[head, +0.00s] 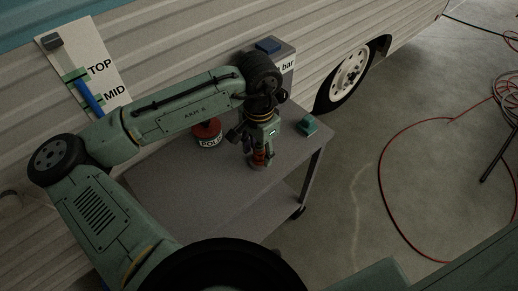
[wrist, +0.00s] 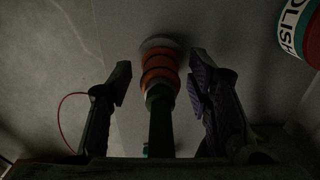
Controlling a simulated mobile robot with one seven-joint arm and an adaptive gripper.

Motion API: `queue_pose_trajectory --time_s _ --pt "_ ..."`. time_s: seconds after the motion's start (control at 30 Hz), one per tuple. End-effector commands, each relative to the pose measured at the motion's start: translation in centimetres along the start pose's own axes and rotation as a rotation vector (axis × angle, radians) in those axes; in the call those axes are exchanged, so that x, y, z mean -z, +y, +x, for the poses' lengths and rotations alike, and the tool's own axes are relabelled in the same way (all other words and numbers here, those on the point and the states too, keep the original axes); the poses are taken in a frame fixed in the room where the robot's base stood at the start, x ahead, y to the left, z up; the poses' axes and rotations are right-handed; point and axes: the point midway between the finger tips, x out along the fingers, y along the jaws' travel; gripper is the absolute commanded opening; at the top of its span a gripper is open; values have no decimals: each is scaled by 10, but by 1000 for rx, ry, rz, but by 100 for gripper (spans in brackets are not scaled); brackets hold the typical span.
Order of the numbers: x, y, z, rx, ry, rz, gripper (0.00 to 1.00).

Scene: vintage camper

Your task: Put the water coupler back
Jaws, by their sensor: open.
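An orange-and-dark banded piece, which looks like the water coupler (wrist: 158,68), is between my gripper's fingers in the wrist view. It has a pale round end and a dark green stem towards the camera. In the head view its orange-red part (head: 260,156) shows just below my gripper (head: 259,150), over the right part of the grey cart top (head: 180,185). My gripper (wrist: 161,82) is open, with one finger on each side of the piece and visible gaps between. I cannot tell whether the piece rests on the cart.
A red-and-white POLISH tin (head: 208,134) stands on the cart left of my gripper; it also shows in the wrist view (wrist: 296,28). A small teal block (head: 307,124) lies near the cart's right corner. A red hose (head: 383,150) lies on the floor.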

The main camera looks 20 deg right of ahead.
Motion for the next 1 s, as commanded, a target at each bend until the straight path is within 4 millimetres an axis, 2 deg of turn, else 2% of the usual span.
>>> queue_pose_trajectory --time_s 0.17,0.4,0.6,0.77,1.0 --pt "1 0 -22 2 3 0 46" --pt "1 0 -75 2 3 0 46" --pt "1 0 -109 2 2 0 46" --pt "0 0 -121 1 1 0 46" --pt "0 0 -122 0 0 0 46"
